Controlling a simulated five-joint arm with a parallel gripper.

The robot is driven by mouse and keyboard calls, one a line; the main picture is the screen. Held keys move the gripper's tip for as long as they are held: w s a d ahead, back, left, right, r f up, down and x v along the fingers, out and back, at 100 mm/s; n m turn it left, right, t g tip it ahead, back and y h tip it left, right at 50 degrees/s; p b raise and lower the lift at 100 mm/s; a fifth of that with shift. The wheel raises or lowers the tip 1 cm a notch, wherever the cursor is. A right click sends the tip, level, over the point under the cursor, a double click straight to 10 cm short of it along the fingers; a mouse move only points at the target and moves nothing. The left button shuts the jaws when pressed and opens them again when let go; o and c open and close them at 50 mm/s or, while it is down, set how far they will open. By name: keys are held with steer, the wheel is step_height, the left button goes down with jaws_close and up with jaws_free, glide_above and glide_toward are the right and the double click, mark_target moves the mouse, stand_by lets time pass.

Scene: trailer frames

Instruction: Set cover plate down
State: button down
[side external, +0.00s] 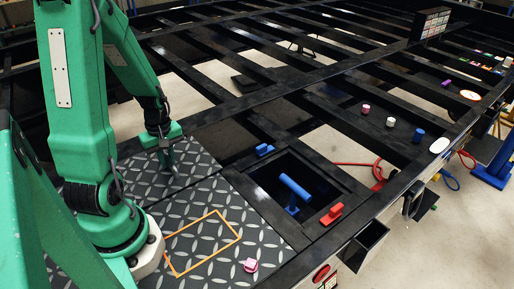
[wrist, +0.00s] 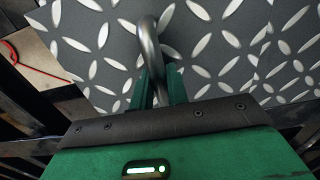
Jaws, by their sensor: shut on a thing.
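The cover plate (side external: 195,160) is a dark grey panel with a pale diamond tread, at the left of centre in the side view. It fills the top of the wrist view (wrist: 215,35). A bent metal handle (wrist: 147,45) rises from it. My gripper (side external: 168,155) is shut on this handle, and its green fingers show in the wrist view (wrist: 157,88). A similar treaded deck (side external: 245,215) lies in front of the plate, with an orange rectangle outline (side external: 238,237) on it. I cannot tell whether the plate touches what is beneath it.
A square opening (side external: 262,178) right of the deck is uncovered, with a blue lever (side external: 295,187) in it. A blue handle (side external: 264,149) and a red handle (side external: 331,214) stand at its rim. A pink knob (side external: 251,265) sits on the deck. Black frame beams (side external: 270,102) extend behind.

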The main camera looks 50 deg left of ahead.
mark_target(167, 157)
steer(key=shift+f, duration=0.15)
steer(key=c, duration=1.4)
jaws_free()
steer(key=shift+o, duration=0.2)
steer(key=shift+r, duration=0.2)
step_height(167, 157, up, 12)
